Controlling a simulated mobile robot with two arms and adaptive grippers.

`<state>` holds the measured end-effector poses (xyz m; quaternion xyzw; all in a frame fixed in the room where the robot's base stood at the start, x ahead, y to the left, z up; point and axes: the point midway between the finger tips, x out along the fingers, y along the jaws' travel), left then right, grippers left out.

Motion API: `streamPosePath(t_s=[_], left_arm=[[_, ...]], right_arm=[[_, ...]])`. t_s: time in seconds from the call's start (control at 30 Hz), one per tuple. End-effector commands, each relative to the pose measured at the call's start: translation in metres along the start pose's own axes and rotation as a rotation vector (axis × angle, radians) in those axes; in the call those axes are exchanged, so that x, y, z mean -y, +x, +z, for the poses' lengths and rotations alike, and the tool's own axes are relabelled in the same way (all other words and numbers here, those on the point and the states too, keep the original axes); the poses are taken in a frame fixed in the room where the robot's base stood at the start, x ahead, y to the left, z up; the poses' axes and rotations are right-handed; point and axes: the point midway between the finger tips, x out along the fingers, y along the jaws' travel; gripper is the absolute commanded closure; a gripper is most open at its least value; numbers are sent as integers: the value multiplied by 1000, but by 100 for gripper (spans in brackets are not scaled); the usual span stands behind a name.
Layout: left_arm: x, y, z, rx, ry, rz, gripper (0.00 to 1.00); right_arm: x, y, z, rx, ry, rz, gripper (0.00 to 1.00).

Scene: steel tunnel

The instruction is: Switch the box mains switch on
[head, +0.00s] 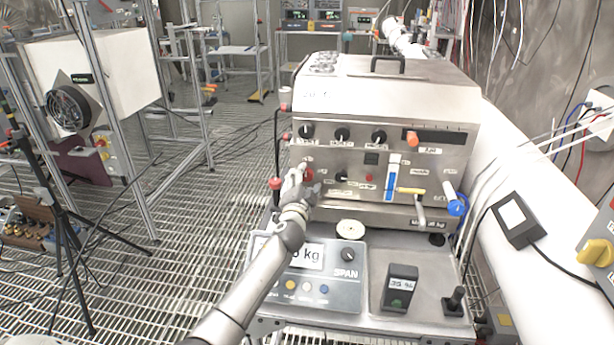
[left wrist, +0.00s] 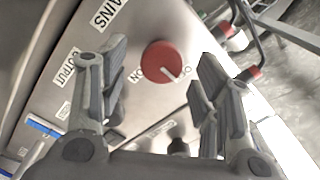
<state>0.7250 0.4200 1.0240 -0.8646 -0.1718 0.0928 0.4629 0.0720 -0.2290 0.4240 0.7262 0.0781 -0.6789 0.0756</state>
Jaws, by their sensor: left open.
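The box (head: 385,95) is a steel cabinet with a sloped front panel of knobs and gauges. Its mains switch (left wrist: 162,62) is a round red knob with a white pointer line, between the open fingers in the left wrist view. The pointer slants down and right in that view, toward the partly hidden label starting with O, away from the ON label (left wrist: 137,78). The MAINS label (left wrist: 108,15) is above left. My left gripper (head: 300,184) is open at the panel's left side, partly covering the red switch (head: 307,172) in the head view. Contact cannot be told. My right gripper is not in view.
A scale with a SPAN knob (head: 348,254) and a dark 35 % block (head: 400,288) are below the panel. A red-ended fitting (left wrist: 254,73) is close to the fingers.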

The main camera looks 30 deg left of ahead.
Motion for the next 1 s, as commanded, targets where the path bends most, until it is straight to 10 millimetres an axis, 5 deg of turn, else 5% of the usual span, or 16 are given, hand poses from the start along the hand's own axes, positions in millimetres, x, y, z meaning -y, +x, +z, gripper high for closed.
streamPosePath(t_s=[0.2,0.67,1.0], left_arm=[[0,23,0,1,0,0,42],[0,31,0,0,-1,0,42],[0,30,0,0,-1,1,86]], right_arm=[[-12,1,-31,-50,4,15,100],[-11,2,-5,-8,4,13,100],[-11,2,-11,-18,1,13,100]])
